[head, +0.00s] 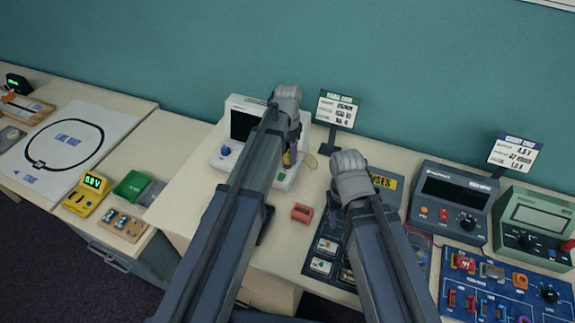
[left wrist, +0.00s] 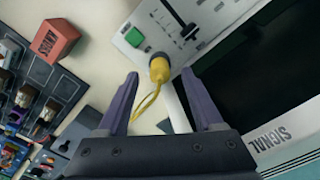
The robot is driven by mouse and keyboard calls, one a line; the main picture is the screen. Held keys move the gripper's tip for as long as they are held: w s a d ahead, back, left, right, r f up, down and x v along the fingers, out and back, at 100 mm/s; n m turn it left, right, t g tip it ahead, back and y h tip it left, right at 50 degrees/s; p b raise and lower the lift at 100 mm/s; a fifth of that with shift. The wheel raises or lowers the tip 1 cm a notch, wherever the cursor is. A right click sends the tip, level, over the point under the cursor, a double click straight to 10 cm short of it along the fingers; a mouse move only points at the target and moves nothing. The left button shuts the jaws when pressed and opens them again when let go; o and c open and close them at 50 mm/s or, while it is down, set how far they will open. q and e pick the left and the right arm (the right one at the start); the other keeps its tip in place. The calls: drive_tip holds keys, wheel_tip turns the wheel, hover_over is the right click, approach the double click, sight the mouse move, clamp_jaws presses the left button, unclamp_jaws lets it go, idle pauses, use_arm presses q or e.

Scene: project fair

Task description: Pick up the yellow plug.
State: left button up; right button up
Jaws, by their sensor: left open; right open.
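The yellow plug (left wrist: 159,69) sits at the edge of the white signal device (left wrist: 152,20), beside its green button (left wrist: 134,37). A thin yellow cord loops from the plug. My left gripper (left wrist: 160,79) is open, with its two purple fingers apart on either side of the plug in the left wrist view; contact cannot be told. In the head view my left gripper (head: 291,150) is in front of the signal device (head: 238,104) and largely covers the plug. My right gripper (head: 335,203) is open over the dark panel, its fingers mostly hidden by its arm.
A red block (head: 302,212) lies between the arms; it also shows in the left wrist view (left wrist: 55,38). A dark panel (head: 310,262) with modules lies under my right arm. Meters and a blue board (head: 490,290) stand right. A sign (head: 338,108) stands behind.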

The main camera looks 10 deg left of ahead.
use_arm(q)
wheel_tip(320, 180, down, 2)
drive_tip(key=shift+f+b, duration=0.2)
drive_tip(key=shift+b, duration=0.45)
drive_tip(key=shift+r, duration=0.1)
clamp_jaws()
